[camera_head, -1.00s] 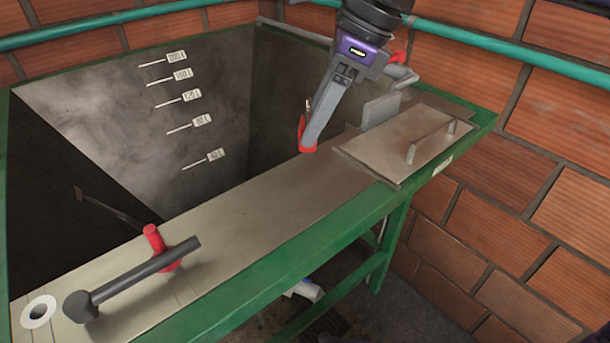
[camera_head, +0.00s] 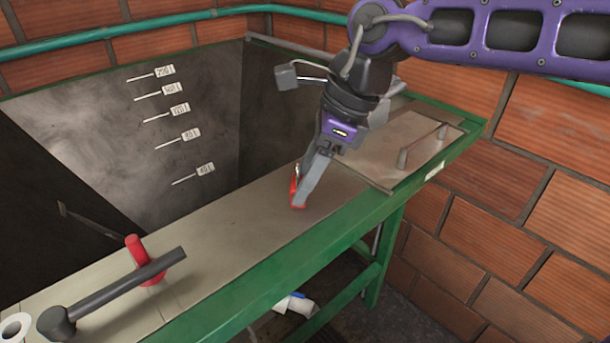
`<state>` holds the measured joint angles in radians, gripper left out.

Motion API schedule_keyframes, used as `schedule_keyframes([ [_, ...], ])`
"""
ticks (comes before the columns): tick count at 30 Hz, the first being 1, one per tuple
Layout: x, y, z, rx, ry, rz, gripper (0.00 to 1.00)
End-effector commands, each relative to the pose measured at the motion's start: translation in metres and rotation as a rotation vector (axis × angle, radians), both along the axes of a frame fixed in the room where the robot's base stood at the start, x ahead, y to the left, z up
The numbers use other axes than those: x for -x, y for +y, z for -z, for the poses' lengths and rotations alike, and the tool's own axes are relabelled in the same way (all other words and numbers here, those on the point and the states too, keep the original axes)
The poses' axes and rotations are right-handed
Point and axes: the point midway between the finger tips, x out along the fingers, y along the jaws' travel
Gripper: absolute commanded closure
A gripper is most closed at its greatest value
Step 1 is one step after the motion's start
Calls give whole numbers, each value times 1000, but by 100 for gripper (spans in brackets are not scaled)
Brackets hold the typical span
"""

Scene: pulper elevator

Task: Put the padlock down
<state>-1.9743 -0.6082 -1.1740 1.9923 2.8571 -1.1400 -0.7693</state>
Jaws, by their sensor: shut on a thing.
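My gripper (camera_head: 298,203) reaches down over the middle of the flat grey-brown ledge (camera_head: 235,228), left of the raised cover plate. It is shut on the padlock (camera_head: 293,188), a small red thing at the fingertips with a thin light metal part above it. The fingers hide much of it. The fingertips and padlock are at or just above the ledge surface; I cannot tell whether the padlock touches it.
A dark lever (camera_head: 120,290) with a red collar (camera_head: 140,255) and a white ring (camera_head: 12,328) are at the ledge's left end. A cover plate (camera_head: 385,155) with a handle lies right. The open tank (camera_head: 100,130) is behind. The ledge between is clear.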

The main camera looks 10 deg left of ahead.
Motion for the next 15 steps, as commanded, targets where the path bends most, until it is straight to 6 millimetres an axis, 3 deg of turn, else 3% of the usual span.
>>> schedule_keyframes([
  [1,0,0,3,-1,1,0,100],
  [2,0,0,2,0,1,0,45],
  [6,0,0,2,0,1,0,20],
  [15,0,0,1,0,0,0,18],
])
